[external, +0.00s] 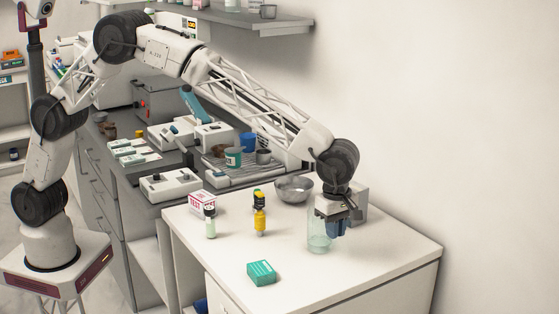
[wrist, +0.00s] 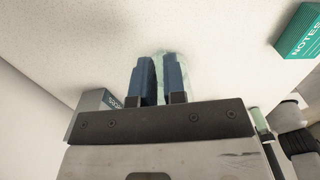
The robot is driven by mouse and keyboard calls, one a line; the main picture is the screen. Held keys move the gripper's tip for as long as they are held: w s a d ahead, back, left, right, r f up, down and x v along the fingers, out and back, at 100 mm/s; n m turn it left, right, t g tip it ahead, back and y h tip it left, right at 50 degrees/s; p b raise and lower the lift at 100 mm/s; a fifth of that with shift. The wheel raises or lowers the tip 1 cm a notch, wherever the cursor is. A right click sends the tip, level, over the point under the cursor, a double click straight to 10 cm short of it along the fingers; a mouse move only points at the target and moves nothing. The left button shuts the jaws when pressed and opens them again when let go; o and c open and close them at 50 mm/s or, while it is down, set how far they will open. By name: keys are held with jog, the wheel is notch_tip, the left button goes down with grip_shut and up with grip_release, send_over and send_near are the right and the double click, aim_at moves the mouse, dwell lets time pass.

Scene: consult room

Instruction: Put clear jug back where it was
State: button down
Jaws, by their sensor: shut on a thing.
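The clear jug (external: 319,238) is a pale, see-through greenish vessel at the right part of the white table in the external view. My gripper (external: 338,228) is over its right side, with the blue fingers shut on it. In the wrist view the two blue fingers of my gripper (wrist: 158,80) stand close together, and the faint jug (wrist: 185,70) shows around and behind them. The jug looks upright. Whether its base touches the table I cannot tell.
A teal box (external: 261,273), a yellow bottle (external: 260,221), a small pale bottle (external: 210,224), a white test box (external: 202,202) and a metal bowl (external: 294,188) stand on the white table (external: 380,272). A grey box (external: 360,200) is behind my gripper. The table's front right is clear.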

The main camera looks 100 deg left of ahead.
jog(key=c, duration=1.2)
grip_release()
notch_tip(320, 180, up, 12)
jog(key=shift+a+r, duration=0.1)
jog(key=shift+s, duration=0.1)
